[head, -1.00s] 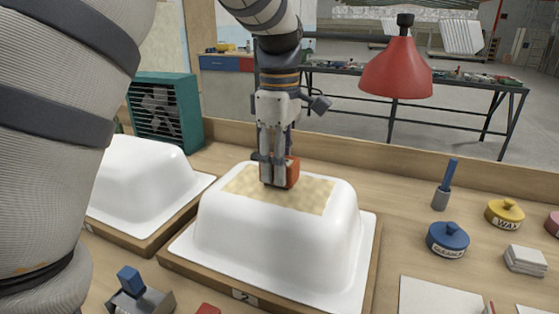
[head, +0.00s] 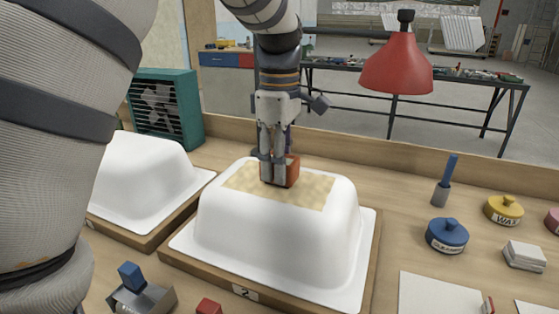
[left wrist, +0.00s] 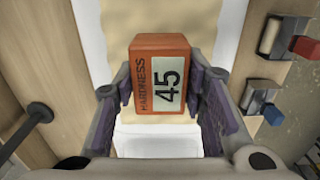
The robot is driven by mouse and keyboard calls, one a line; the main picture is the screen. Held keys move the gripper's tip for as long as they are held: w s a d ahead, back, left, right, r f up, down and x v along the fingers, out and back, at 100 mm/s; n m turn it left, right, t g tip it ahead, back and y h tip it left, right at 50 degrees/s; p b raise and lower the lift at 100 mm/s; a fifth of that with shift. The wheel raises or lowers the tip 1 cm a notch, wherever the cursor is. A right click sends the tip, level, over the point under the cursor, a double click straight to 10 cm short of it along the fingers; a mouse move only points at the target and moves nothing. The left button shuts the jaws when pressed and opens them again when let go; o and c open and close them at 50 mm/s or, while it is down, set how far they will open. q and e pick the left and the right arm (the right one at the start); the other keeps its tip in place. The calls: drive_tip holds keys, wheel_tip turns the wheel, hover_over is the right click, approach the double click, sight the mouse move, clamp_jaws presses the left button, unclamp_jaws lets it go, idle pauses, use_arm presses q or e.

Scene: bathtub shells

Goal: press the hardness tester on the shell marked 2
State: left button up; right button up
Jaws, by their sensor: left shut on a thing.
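The white bathtub shell marked 2 (head: 280,238) sits upside down on a wooden base with a "2" label on its front edge. A tan mottled patch (head: 308,192) covers part of its top. My left gripper (head: 278,178) is shut on the orange hardness tester (head: 292,170), which is at the patch. In the left wrist view the tester (left wrist: 145,103) sits between the fingers, and its face reads "HARDNESS" and "45". The underside of the tester is hidden, so the contact itself does not show. My right gripper is not in view.
Another white shell (head: 145,180) stands at left, before a green fan (head: 165,108). A red lamp (head: 397,68) hangs at right. A blue tub (head: 447,236), a yellow WAX tub (head: 504,210) and white blocks (head: 524,255) stand on the right of the bench.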

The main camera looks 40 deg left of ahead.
use_arm(q)
drive_tip(key=shift+r, duration=3.5)
